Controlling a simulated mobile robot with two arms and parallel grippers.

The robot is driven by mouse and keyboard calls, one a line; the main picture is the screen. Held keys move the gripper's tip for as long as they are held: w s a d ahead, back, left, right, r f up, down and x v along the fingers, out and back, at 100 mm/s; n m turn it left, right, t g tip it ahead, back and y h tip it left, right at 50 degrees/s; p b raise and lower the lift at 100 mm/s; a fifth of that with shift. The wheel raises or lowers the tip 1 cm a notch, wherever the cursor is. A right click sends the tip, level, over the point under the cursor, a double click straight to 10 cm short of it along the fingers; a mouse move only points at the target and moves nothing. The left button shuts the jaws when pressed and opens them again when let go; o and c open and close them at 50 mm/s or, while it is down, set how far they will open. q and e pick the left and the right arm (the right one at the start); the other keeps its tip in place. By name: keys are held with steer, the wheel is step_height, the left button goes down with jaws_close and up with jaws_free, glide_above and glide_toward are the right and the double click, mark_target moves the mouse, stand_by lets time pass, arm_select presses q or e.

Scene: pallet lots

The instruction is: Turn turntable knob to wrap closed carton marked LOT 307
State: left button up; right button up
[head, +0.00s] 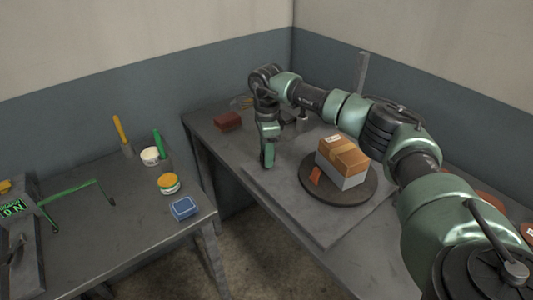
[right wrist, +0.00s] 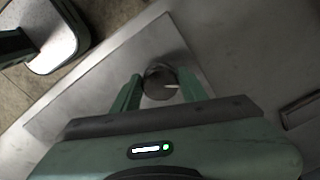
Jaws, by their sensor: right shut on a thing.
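The carton (head: 343,158) stands on the round dark turntable (head: 350,196). Its upper part is orange-brown, its lower part is pale grey, and a small white label (head: 333,138) is on top, too small to read. A small orange piece lies beside it on the turntable. My right gripper (head: 267,164) points down at the left of the turntable. In the right wrist view its fingers are on both sides of the round dark knob (right wrist: 160,80) with a pale pointer mark, shut on it. The gripper hides the knob in the head view. My left gripper is not in view.
The turntable sits on a grey plate (head: 322,232). A dark red block (head: 228,121) lies behind. A left table holds a blue box (head: 184,208), a yellow-and-green tub (head: 168,184), a white tub (head: 150,156) and upright yellow and green tools. A gap separates the tables.

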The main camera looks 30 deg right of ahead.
steer(key=shift+r+n, duration=0.2)
steer(key=shift+n, duration=0.9)
steer(key=shift+w+d, duration=0.1)
steer(key=o, duration=1.1)
steer(key=shift+c, duration=0.2)
steer(key=o, duration=0.3)
steer(key=shift+f, duration=0.1)
step_height(320, 180, up, 8)
steer(key=shift+f+b, duration=0.1)
steer(key=shift+b, duration=0.6)
